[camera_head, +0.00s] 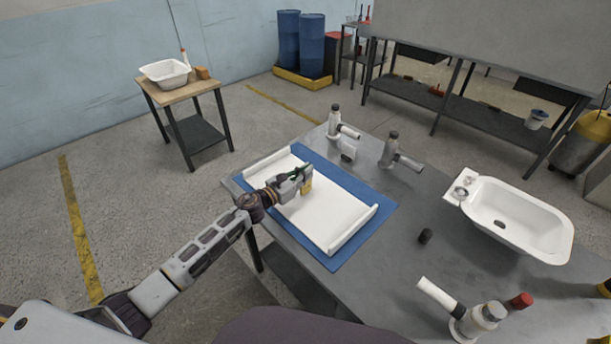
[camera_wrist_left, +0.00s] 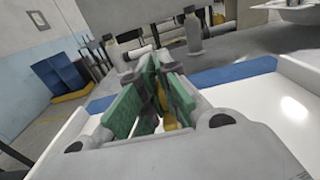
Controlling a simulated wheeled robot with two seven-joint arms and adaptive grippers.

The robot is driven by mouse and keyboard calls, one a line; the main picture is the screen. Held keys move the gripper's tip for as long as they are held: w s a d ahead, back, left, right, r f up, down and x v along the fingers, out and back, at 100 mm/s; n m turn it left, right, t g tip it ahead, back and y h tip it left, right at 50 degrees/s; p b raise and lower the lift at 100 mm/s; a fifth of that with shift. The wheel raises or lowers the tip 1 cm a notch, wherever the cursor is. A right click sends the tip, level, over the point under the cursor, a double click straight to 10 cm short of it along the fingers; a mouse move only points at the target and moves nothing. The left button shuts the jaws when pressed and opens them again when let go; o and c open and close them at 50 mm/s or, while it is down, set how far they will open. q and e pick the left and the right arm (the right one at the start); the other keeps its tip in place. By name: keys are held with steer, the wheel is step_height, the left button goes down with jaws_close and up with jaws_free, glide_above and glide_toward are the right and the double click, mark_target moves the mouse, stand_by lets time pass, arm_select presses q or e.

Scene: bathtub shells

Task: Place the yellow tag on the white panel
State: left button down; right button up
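The white panel (camera_head: 330,215), a shallow shell with raised end lips, lies on a blue mat (camera_head: 377,194) on the grey table. It also shows on both sides of the gripper in the left wrist view (camera_wrist_left: 285,110). My left gripper (camera_head: 300,177) is over the panel's middle, low above its surface. The small yellow tag (camera_head: 306,187) is at its fingertips and partly hidden by them. In the left wrist view the green finger pads close together around the yellow tag (camera_wrist_left: 169,117). Whether the tag touches the panel is hard to tell. My right gripper is not in view.
Grey-white fittings (camera_head: 338,124) (camera_head: 398,153) stand behind the mat. The table between mat and basin is mostly free.

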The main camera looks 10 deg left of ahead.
arm_select(q)
steer(key=shift+f, duration=0.25)
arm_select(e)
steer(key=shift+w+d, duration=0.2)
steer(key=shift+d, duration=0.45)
arm_select(q)
steer(key=shift+f, duration=0.15)
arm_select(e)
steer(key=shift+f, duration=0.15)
arm_select(q)
steer(key=c, duration=1.6)
jaws_free()
steer(key=shift+c, duration=0.2)
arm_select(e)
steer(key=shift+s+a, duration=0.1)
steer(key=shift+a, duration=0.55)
arm_select(q)
steer(key=shift+s, duration=0.1)
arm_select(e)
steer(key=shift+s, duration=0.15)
